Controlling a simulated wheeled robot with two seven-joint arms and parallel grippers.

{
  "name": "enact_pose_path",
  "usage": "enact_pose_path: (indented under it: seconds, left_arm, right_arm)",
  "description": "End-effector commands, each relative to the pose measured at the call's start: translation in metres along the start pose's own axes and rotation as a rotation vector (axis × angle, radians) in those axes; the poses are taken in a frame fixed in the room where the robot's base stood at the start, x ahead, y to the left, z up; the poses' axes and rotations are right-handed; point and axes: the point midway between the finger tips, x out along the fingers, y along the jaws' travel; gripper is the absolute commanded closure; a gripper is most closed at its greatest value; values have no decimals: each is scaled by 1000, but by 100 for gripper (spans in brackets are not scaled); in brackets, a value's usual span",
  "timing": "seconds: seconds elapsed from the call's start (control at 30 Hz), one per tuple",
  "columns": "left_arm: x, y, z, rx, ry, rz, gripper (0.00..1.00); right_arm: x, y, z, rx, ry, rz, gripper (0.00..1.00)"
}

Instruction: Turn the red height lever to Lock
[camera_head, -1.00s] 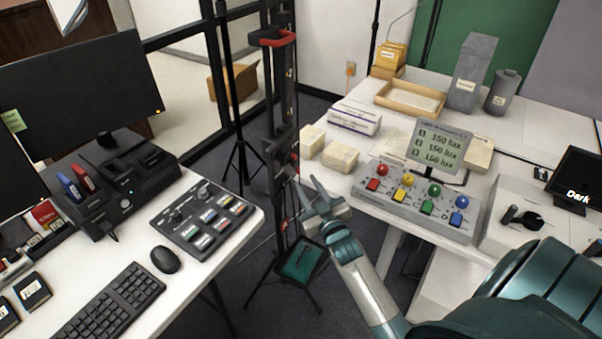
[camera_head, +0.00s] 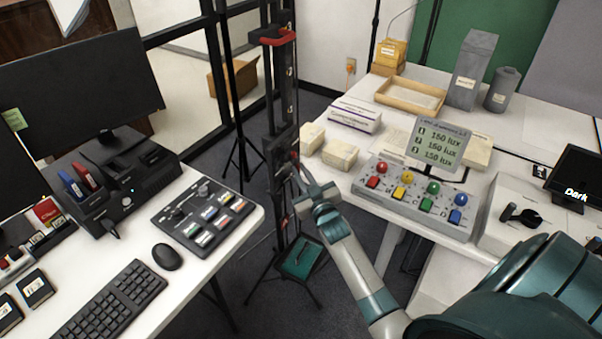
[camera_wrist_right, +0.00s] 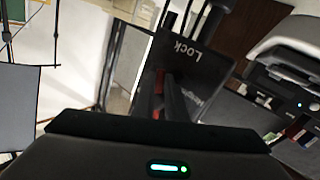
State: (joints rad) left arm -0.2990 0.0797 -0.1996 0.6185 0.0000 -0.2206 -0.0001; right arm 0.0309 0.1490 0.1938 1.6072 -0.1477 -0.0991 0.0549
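The red height lever (camera_wrist_right: 158,82) shows as a small red piece in the right wrist view, between the two dark fingers of my right gripper (camera_wrist_right: 165,92). A dark plate marked "Lock" (camera_wrist_right: 187,48) is just behind it; a second word lower on the plate is partly covered. In the head view, a bit of red (camera_head: 294,157) shows on the black column (camera_head: 283,130), with my right gripper (camera_head: 298,180) at its front right. Whether the fingers touch or grip the lever cannot be told. My left gripper is not in view.
A red handle (camera_head: 278,40) is higher on the column. The right table holds a button box (camera_head: 400,204), a lux display (camera_head: 438,143) and white boxes (camera_head: 340,154). The left desk carries a control panel (camera_head: 205,215). The right arm crosses between the tables.

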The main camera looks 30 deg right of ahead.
Motion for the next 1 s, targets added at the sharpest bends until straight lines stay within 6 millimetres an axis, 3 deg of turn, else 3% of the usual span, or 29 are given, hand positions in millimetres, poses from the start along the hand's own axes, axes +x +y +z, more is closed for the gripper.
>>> enact_pose_path:
  seconds: [0.27,0.7,1.0]
  left_arm:
    - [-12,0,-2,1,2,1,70]
    - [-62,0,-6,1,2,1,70]
    - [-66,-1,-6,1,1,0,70]
  right_arm:
    - [-1,0,-4,27,-18,-5,100]
    - [-5,-5,-10,207,-141,-34,100]
    - [-6,-8,-5,244,-166,-39,100]
